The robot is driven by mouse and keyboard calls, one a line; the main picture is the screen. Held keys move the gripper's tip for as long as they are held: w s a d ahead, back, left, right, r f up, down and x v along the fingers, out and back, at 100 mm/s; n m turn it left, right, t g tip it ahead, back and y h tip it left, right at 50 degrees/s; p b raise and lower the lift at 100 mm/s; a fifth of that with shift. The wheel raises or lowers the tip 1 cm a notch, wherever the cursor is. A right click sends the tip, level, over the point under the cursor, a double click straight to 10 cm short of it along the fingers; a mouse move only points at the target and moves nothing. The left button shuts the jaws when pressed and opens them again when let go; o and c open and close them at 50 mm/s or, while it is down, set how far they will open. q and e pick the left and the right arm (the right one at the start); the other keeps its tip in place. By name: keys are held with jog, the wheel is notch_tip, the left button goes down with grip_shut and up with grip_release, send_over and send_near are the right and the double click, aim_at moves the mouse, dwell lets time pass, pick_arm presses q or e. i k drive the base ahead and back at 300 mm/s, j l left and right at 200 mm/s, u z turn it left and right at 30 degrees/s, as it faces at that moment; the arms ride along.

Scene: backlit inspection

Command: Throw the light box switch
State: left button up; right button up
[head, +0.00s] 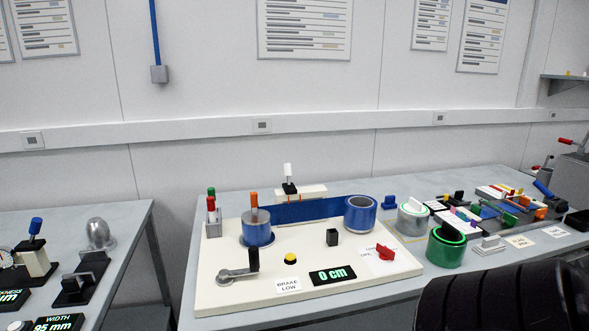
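A red rotary knob (385,252) sits on a small white label plate at the right of a cream board (215,297). Part of the lettering seems to read "OFF"; the rest is too small to read. It is the most switch-like part in view, but I cannot tell for certain that it is the light box switch. No lit panel is clearly visible. Neither of my grippers is in view.
Green rolls (446,245) and clutter stand to the right. A gap separates the left table (130,235). A dark ribbed shape hides the lower right.

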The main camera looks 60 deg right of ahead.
aim_at(287, 168)
jog(key=k+l, duration=0.2)
jog(key=l, duration=0.2)
jog(key=k+l, duration=0.15)
jog(key=l, duration=0.25)
jog(key=k+l, duration=0.2)
jog(key=l, duration=0.2)
jog(key=k+l+u, duration=0.1)
jog(key=l, duration=0.3)
jog(key=k, duration=0.05)
